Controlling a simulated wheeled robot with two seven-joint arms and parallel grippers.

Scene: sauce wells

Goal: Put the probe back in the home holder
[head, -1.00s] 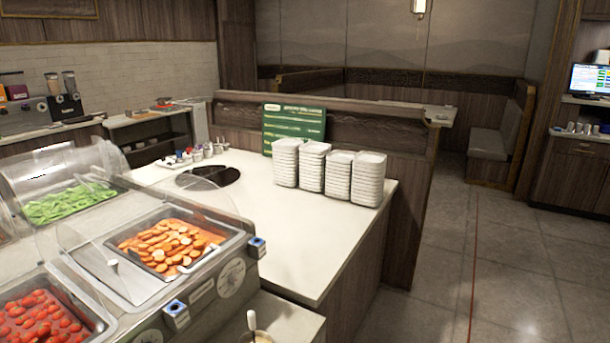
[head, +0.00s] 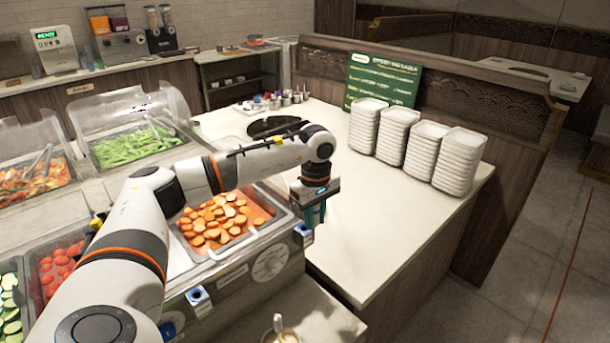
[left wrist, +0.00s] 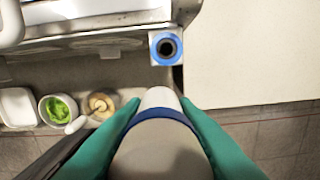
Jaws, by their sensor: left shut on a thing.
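My left gripper (head: 313,208) is over the front right corner of the food counter, its teal fingers pointing down. In the left wrist view the fingers (left wrist: 158,132) are shut on the probe (left wrist: 160,150), a pale grey body with a dark blue band and a white end. An empty blue-ringed holder (left wrist: 166,47) with a dark hole is on the counter edge, apart from the probe's white end. In the head view a blue-marked holder (head: 304,236) sits just below the gripper, and another (head: 198,296) is further left. I cannot tell which is the home holder. My right gripper is out of view.
Stacked white dishes (head: 408,132) stand on the white table. A cup with a spoon (head: 281,336) is at the front. The table's near part is clear.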

